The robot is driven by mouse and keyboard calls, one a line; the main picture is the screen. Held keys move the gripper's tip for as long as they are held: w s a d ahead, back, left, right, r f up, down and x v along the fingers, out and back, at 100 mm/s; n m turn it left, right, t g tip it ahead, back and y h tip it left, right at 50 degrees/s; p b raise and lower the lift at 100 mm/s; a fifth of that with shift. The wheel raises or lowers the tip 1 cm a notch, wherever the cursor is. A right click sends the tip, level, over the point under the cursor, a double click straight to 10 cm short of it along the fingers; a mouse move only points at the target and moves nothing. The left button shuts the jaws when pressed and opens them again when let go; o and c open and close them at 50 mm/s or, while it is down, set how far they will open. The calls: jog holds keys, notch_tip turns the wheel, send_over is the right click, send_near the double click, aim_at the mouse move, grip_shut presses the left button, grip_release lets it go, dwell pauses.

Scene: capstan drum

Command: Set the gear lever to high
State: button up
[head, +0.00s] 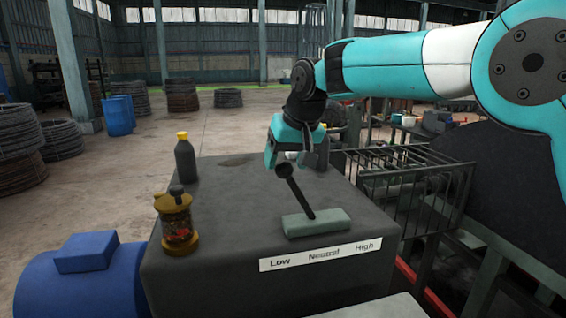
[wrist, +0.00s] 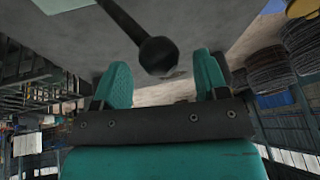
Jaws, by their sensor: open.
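The gear lever (head: 299,198) is a black rod with a round knob, rising from a grey-green base block (head: 330,224) on the dark housing top. It leans left, toward the Low side of the white label strip (head: 320,254) reading Low, Neutral, High. My gripper (head: 286,161) is open and points down at the lever's knob. In the wrist view the knob (wrist: 158,56) appears in the gap between the two teal fingertips (wrist: 164,66), with space on both sides. Neither finger visibly touches it. How deep it lies between the fingers I cannot tell.
A brass-coloured glass jar (head: 176,225) and a dark bottle with a yellow cap (head: 185,160) stand on the housing (head: 225,255) left of the lever. A metal cage (head: 410,185) is to the right. A blue motor (head: 85,275) is at lower left.

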jog(key=shift+x, duration=1.2)
